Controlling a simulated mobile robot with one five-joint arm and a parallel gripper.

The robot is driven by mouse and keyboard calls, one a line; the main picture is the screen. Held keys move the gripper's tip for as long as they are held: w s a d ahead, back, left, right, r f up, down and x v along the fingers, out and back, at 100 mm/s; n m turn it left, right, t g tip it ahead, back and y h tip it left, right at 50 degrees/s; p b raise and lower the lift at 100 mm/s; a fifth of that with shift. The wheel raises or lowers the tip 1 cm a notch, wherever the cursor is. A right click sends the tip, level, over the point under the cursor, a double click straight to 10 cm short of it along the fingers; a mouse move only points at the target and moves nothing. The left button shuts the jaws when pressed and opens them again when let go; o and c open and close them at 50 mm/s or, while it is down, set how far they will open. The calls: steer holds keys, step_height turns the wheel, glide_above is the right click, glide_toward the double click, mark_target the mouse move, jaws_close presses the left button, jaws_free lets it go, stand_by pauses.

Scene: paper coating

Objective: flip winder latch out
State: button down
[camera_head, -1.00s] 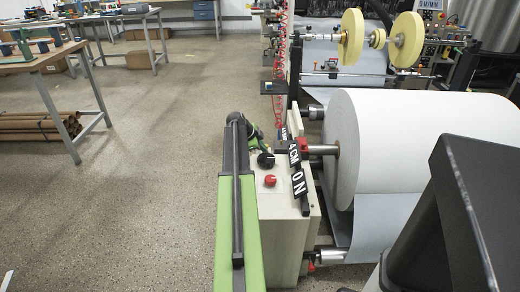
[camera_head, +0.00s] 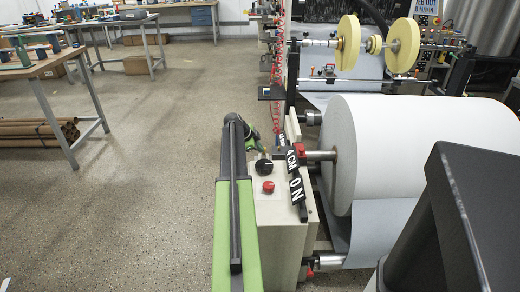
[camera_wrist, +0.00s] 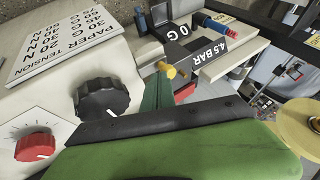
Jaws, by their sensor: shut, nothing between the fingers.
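The winder's cream side cabinet (camera_head: 281,222) stands in front of the large white paper roll (camera_head: 415,150) in the head view. A red clamp-like part (camera_head: 299,156) sits on the roll's shaft; I cannot tell whether it is the latch. My gripper (camera_head: 250,133) is over the cabinet's far left edge, partly hidden by my arm. In the wrist view, my gripper (camera_wrist: 158,88) shows green, shut and empty, just below a small brass-coloured pin (camera_wrist: 168,69) beside the "4.5 BAR" label (camera_wrist: 208,53). I cannot tell whether they touch.
A black knob (camera_wrist: 103,98) and a red knob (camera_wrist: 35,146) are close to my gripper. A dark tilted sign (camera_head: 296,181) stands on the cabinet's right side. Yellow discs (camera_head: 349,42) are behind the roll. The floor left of the cabinet is open, with a workbench (camera_head: 52,64) beyond.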

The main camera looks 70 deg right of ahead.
steer(key=p+v, duration=0.6)
steer(key=v, duration=0.3)
steer(key=shift+s+a+p, duration=0.2)
steer(key=shift+a+p, duration=0.05)
steer(key=shift+p, duration=0.05)
